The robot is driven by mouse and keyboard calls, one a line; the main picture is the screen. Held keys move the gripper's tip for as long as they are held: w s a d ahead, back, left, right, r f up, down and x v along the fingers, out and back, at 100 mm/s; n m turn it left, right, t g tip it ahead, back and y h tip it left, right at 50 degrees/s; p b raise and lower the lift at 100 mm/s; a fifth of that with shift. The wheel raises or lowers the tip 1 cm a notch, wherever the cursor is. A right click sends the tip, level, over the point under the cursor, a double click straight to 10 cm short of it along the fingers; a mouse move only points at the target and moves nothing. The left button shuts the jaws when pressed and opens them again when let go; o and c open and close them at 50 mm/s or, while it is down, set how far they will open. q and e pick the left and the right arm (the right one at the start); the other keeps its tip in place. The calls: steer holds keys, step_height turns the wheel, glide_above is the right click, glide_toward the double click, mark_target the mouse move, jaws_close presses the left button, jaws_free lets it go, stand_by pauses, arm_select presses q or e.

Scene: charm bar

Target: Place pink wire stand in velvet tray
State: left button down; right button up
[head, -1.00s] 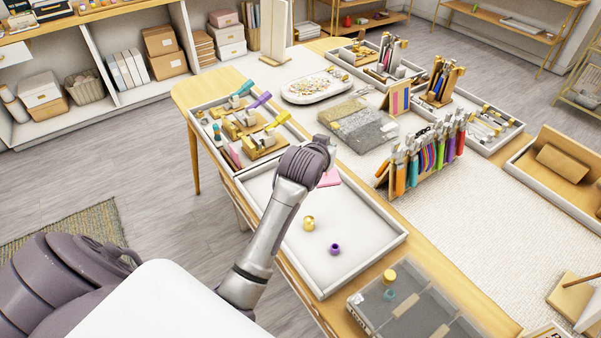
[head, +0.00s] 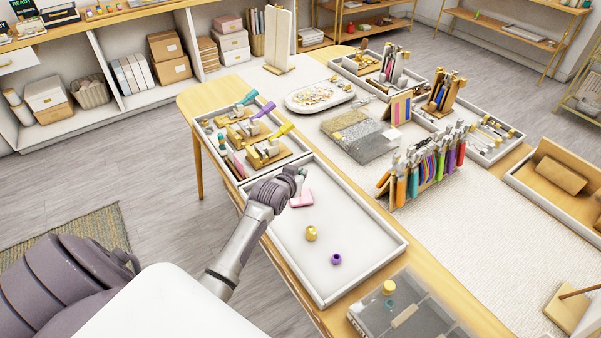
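The pink wire stand (head: 302,198) has a flat pink base and shows at the far left part of the white-rimmed tray (head: 372,262), which I take as the velvet tray. My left gripper (head: 297,182) is directly above the stand, at its upright part. It appears shut on the stand, since both have moved together; the fingers are mostly hidden behind my wrist. I cannot tell whether the base touches the tray floor. A gold spool-like piece (head: 311,234) and a small purple piece (head: 336,259) sit in the same tray. My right gripper is not in view.
A tray of tools with coloured handles (head: 217,163) adjoins the far end. A rack of coloured pliers (head: 413,188) stands to the right. A grey-topped box (head: 425,295) lies nearer. The tray's middle and right floor are mostly clear.

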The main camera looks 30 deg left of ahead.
arm_select(q)
steer(key=c, duration=1.7)
jaws_free()
steer(key=shift+f, duration=0.1)
steer(key=shift+c, duration=0.2)
steer(key=o, duration=0.4)
steer(key=b+v, duration=0.1)
steer(key=v, duration=1.1)
